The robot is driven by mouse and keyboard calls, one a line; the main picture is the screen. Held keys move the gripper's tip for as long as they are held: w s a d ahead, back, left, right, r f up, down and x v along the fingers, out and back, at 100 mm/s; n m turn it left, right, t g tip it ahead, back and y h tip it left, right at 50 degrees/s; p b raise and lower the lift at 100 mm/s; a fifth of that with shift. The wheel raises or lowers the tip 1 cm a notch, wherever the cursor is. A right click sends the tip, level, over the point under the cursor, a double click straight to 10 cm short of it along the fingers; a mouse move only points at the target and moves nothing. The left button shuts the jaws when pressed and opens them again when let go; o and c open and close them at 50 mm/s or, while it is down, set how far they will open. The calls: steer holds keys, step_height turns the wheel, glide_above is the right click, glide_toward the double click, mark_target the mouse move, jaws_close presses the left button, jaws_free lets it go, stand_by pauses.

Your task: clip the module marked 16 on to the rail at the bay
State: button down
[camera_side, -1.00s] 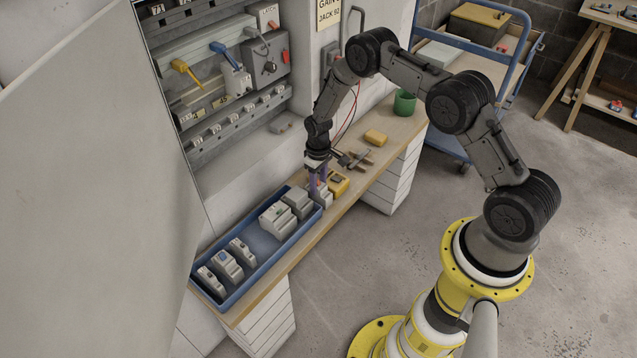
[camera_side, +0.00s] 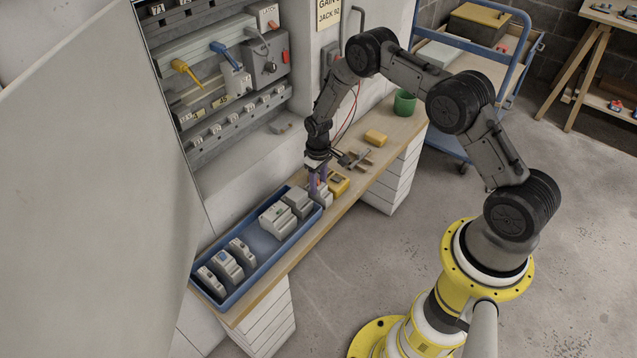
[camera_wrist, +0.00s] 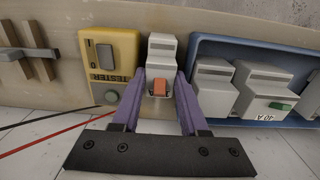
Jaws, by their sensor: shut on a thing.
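My gripper (camera_wrist: 158,95) is shut on a light grey module (camera_wrist: 161,50) with an orange part on its face, between its two purple fingers in the wrist view. In the side view the gripper (camera_side: 319,190) and this module (camera_side: 326,198) are low at the bench, just past the right end of the blue tray. No number 16 can be read on it. I cannot tell whether it touches the bench. The cabinet (camera_side: 205,60) stands behind, with rails (camera_side: 240,122) carrying several small modules; labels there include 71 and 45.
The blue tray (camera_side: 262,268) holds several other modules. A yellow tester (camera_wrist: 112,60) stands close beside the held module. A wooden clamp-like piece (camera_side: 358,158), a yellow block (camera_side: 376,137) and a green cup (camera_side: 404,103) are further right on the bench. Red and black leads hang nearby.

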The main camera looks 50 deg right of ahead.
steer(key=shift+r, duration=1.1)
stand_by(0.9)
steer(key=shift+r, duration=2.95)
steer(key=shift+r, duration=0.1)
step_height(320, 180, up, 34)
steer(key=t, duration=0.3)
steer(key=w+a+f+t, duration=0.2)
steer(key=w+a+t, duration=0.1)
steer(key=a, duration=0.3)
steer(key=w+a+f+n+t+y, duration=0.1)
steer(key=w+a+f+t, duration=0.1)
steer(key=w+a+t, duration=0.2)
steer(key=shift+w+a+f, duration=0.35)
steer(key=shift+w+a, duration=0.2)
steer(key=shift+a, duration=0.9)
steer(key=shift+a+t, duration=0.15)
steer(key=shift+t, duration=0.15)
steer(key=shift+a+t, duration=0.5)
steer(key=shift+a, duration=0.1)
